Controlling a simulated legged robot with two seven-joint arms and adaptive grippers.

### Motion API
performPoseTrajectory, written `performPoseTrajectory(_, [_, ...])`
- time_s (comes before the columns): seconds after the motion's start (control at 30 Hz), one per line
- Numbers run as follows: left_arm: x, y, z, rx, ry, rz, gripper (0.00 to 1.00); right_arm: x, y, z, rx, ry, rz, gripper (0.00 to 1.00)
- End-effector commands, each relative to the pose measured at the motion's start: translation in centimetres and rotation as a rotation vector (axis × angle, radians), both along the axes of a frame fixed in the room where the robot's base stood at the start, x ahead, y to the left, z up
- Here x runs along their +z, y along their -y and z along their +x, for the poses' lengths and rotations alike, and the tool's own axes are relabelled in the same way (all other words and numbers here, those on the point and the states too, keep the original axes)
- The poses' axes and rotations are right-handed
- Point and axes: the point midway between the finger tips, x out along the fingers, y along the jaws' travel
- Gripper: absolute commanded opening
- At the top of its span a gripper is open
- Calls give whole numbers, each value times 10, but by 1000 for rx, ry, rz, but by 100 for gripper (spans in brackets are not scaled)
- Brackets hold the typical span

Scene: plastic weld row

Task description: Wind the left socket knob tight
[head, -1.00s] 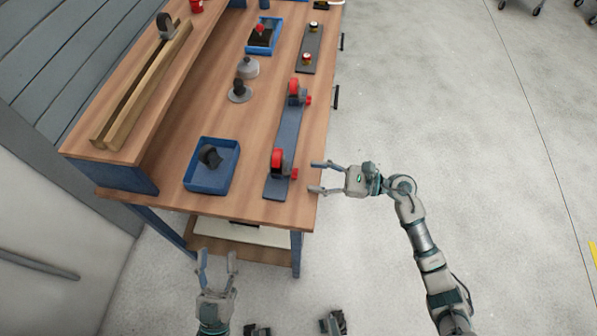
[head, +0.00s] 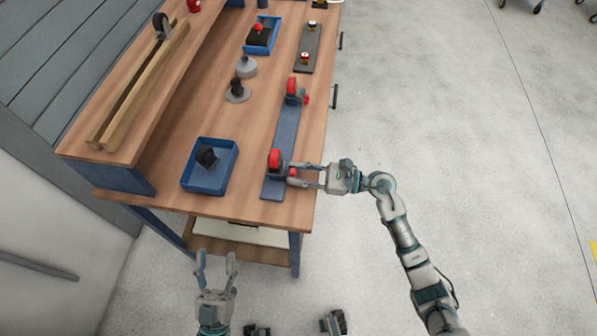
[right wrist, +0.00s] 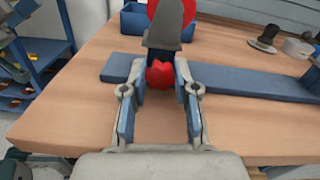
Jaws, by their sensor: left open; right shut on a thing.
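The left socket, a dark block with a red disc (head: 274,158), stands on the near end of a long blue-grey plate (head: 285,132). Its small red knob (head: 293,172) faces the table's right edge. In the right wrist view the knob (right wrist: 160,74) sits between the fingertips. My right gripper (head: 290,174) is shut on this knob, one finger on each side, reaching in over the table edge. The other socket (head: 291,88) with its red knob (head: 306,100) stands at the plate's far end. My left gripper (head: 216,257) is open and empty, in front of the table.
A blue tray (head: 220,188) with a dark part lies left of the plate. Grey round pieces (head: 237,96), another blue tray (head: 274,38) and a second dark plate (head: 301,62) lie further back. A wooden rail (head: 130,95) runs along the raised shelf.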

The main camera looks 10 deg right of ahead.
Motion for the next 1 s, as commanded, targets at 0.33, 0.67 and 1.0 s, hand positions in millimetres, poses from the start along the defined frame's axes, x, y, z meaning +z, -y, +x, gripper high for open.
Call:
performPoseTrajectory(0.33, [-12, 2, 7, -2, -122, 42, 55, 1, 4, 1, -5, -86, 23, 0])
performPoseTrajectory(0.67, [-53, 2, 21, -5, -448, 147, 55, 2, 5, 2, -7, -312, 95, 0])
performPoseTrajectory(1.0, [-98, -6, 12, -5, -752, 233, 55, 1, 6, 4, -9, -512, 162, 0])
